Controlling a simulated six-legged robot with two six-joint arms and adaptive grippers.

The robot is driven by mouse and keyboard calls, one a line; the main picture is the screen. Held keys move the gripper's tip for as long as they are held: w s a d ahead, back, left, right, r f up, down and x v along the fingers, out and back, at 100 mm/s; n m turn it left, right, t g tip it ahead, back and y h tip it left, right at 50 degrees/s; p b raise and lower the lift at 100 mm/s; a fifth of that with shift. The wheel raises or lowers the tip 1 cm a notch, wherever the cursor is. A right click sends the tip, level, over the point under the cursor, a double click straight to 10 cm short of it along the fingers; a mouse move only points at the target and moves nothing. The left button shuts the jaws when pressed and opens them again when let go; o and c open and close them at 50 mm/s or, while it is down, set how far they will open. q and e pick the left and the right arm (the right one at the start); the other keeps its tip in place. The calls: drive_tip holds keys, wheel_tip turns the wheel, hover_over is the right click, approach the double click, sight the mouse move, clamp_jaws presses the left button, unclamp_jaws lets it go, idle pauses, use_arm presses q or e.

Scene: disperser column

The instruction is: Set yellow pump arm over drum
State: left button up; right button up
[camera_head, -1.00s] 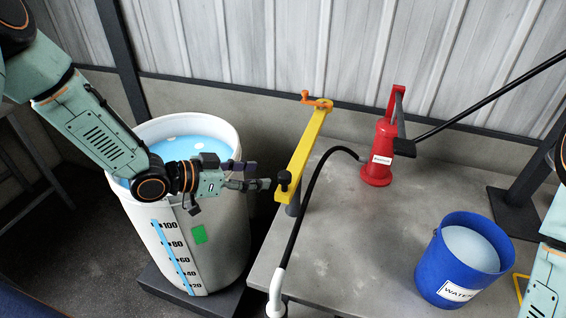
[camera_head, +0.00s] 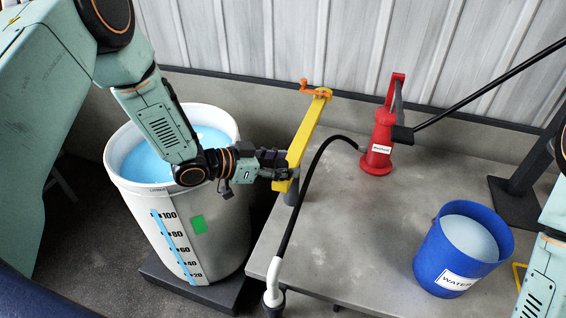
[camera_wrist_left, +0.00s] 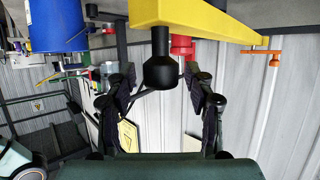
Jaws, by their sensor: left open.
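The yellow pump arm (camera_head: 305,138) sits on a short post at the table's left edge and runs toward the back wall, beside the drum rather than over it. The white drum (camera_head: 225,225) holds blue liquid and stands left of the table. My left gripper (camera_head: 288,168) is at the near end of the yellow arm. In the left wrist view, the open fingers (camera_wrist_left: 160,80) stand on either side of the black knob (camera_wrist_left: 159,72) on the yellow bar (camera_wrist_left: 205,20), with a gap on each side. My right gripper is out of view.
An orange crank (camera_head: 315,90) is at the yellow arm's far end. A red pump (camera_head: 380,140) and a blue water bucket (camera_head: 433,262) stand on the grey table (camera_head: 350,235). A black hose (camera_head: 305,195) curves across the table's left part.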

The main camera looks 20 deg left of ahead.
use_arm(q)
drive_tip(key=shift+a, duration=0.2)
drive_tip(key=shift+c, duration=0.5)
drive_tip(key=shift+w+d, duration=0.1)
drive_tip(key=shift+d, duration=0.15)
drive_tip(key=c, duration=0.4)
drive_tip(key=shift+a, duration=0.1)
clamp_jaws()
drive_tip(key=shift+f, duration=0.1)
